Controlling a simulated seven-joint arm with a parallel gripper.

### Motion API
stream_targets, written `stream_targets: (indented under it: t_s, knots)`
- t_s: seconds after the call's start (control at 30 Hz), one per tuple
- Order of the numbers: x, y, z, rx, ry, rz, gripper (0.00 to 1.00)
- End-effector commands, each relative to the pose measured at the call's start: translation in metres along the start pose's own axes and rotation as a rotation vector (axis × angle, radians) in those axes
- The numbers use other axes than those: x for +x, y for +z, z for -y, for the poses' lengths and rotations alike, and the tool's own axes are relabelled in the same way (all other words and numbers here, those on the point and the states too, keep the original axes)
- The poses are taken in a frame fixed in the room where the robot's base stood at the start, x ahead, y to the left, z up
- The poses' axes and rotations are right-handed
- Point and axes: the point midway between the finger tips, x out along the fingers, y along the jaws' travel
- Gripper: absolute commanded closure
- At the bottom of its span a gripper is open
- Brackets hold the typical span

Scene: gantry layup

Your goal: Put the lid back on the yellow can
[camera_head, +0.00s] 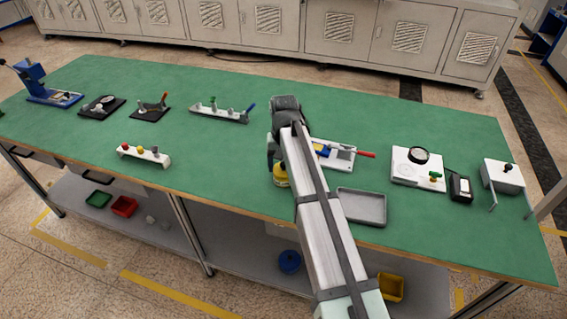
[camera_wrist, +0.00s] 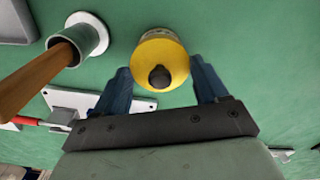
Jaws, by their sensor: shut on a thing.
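The yellow can (camera_head: 281,179) stands on the green bench, partly hidden by my gripper (camera_head: 274,155). In the wrist view I look down on the round yellow lid (camera_wrist: 148,52) with its dark knob. A strip of the can's side with a pale label (camera_wrist: 158,32) shows just past the lid's far edge. The blue fingers of my gripper (camera_wrist: 161,68) stand on either side of the lid and are shut on it. The lid lies over the can; I cannot tell whether a gap is left between them.
A white plate with a red handle (camera_head: 366,154) and a grey tray (camera_head: 362,207) lie to the right.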

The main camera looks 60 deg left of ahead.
Motion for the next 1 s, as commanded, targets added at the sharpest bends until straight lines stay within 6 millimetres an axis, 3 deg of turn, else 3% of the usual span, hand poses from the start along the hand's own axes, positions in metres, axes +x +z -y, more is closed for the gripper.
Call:
stream_targets:
  t_s: [0.33, 0.37, 0.6, 1.0]
  knots:
    - [0.0003, 0.0000, 0.0000, 0.000, 0.000, 0.000, 0.57]
    - [0.0003, 0.0000, 0.0000, 0.000, 0.000, 0.000, 0.25]
    - [0.0003, 0.0000, 0.0000, 0.000, 0.000, 0.000, 0.02]
    - [0.0000, 0.0000, 0.0000, 0.000, 0.000, 0.000, 0.00]
